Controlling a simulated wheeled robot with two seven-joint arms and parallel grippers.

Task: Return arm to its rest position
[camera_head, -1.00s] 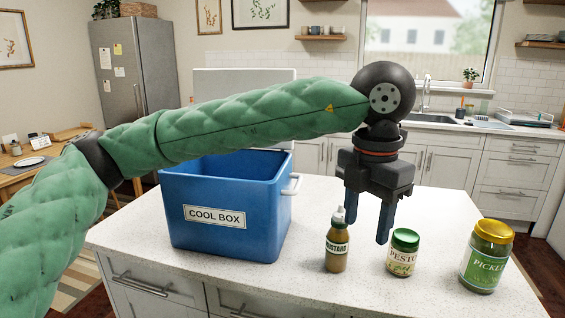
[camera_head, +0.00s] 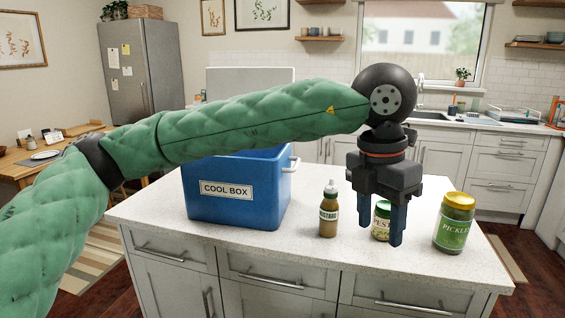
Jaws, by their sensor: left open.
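My left arm (camera_head: 240,125), in green padding, comes in from the left and reaches across the view above the island counter. Its left gripper (camera_head: 380,238) points down with two dark fingers apart and nothing between them that I can see held. My right gripper is not in view.
A blue cool box (camera_head: 240,208) stands on the white island counter (camera_head: 290,262), partly behind my arm. The counter's front edge is clear.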

